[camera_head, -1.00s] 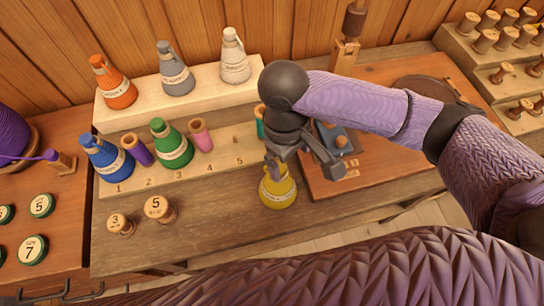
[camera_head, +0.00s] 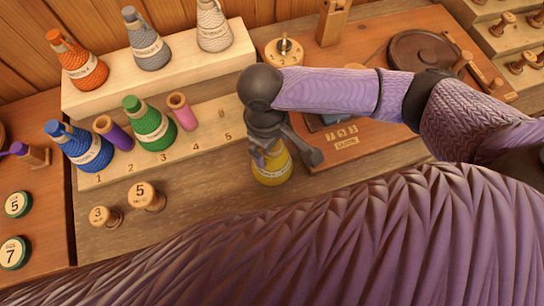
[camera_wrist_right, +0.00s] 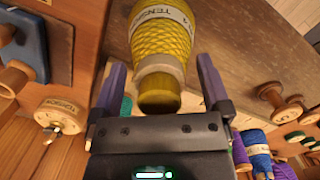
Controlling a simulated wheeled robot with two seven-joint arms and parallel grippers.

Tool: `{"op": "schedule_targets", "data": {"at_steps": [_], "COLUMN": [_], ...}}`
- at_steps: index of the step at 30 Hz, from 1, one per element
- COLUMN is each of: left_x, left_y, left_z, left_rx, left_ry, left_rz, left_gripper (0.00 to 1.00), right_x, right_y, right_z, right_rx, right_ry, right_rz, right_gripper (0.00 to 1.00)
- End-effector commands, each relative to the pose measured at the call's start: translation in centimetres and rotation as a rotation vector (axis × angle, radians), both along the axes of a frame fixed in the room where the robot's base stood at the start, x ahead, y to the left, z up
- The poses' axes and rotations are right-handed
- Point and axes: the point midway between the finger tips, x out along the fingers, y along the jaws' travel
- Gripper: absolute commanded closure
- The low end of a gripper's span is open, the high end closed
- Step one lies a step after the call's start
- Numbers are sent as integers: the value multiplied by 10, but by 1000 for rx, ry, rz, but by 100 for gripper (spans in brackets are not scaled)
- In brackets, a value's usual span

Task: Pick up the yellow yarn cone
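The yellow yarn cone (camera_head: 272,172) stands upright on the wooden bench in the head view, just in front of the numbered rack. Its upper part is hidden by my right gripper (camera_head: 287,158). In the right wrist view, the cone (camera_wrist_right: 160,45) has a pale label band and its narrow tip points toward the gripper's palm. The right gripper (camera_wrist_right: 162,85) is open, with one finger on each side of the tip and a visible gap on both sides. My left gripper is not in view.
A numbered rack (camera_head: 197,150) holds blue, purple, green and pink pieces left of the cone. Orange and grey cones stand on the shelf (camera_head: 185,80) behind. Two wooden spools, 3 (camera_head: 105,216) and 5 (camera_head: 146,197), stand at the front left. A red-brown board (camera_head: 380,150) lies to the right.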

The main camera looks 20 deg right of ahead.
Motion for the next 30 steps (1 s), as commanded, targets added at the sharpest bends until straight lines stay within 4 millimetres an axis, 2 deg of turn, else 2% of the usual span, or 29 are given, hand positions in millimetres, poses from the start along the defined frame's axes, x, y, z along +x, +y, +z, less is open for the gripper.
{"op": "schedule_targets", "data": {"at_steps": [1,2,13,25,28,30], "left_x": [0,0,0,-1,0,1], "left_y": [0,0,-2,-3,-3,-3], "left_z": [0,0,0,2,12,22], "left_rx": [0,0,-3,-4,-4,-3], "left_ry": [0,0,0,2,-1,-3], "left_rz": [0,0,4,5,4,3], "left_gripper": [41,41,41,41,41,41], "right_x": [0,0,0,0,1,1], "right_y": [0,0,0,0,0,0], "right_z": [0,1,1,4,24,44], "right_rx": [0,0,0,0,1,2], "right_ry": [0,0,0,-1,-4,-5], "right_rz": [0,0,-1,0,-1,-1], "right_gripper": [15,21,100,100,100,100]}}
